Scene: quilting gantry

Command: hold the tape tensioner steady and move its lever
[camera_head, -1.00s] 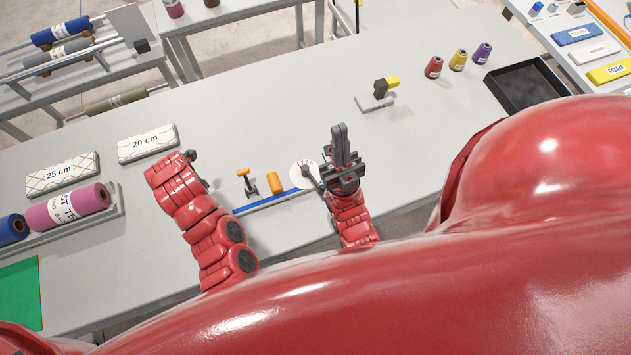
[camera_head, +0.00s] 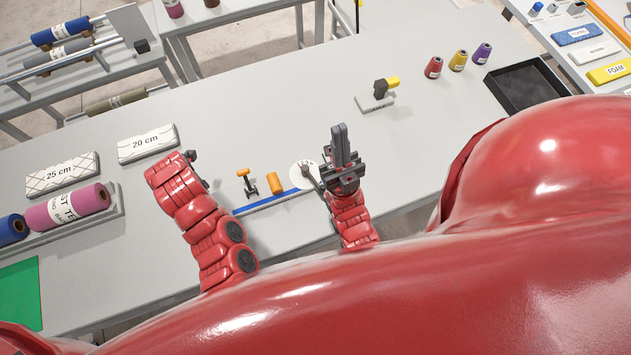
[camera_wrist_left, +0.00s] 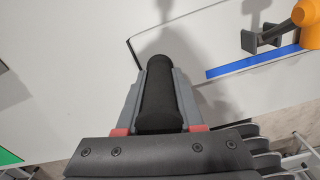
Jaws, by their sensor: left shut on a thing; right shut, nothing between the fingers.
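The tape tensioner lies on the grey table: a blue strip (camera_head: 262,202), an orange-topped post (camera_head: 244,174), an orange cylinder (camera_head: 275,182) and a white round dial (camera_head: 300,178) with a dark lever (camera_head: 313,178). My right gripper (camera_head: 341,145) is shut and empty, just right of the dial, partly in front of the lever's end. My left gripper (camera_wrist_left: 158,90) is shut on a black rounded handle (camera_wrist_left: 159,95) in the left wrist view. In the head view my left arm hides most of that handle. The blue strip also shows in the left wrist view (camera_wrist_left: 245,64).
A stand with a yellow-topped dark device (camera_head: 378,97) is beyond my right gripper. Thread cones (camera_head: 433,67) and a black tray (camera_head: 522,88) are at the right. Labelled blocks (camera_head: 147,143) and a pink roll (camera_head: 68,206) lie left.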

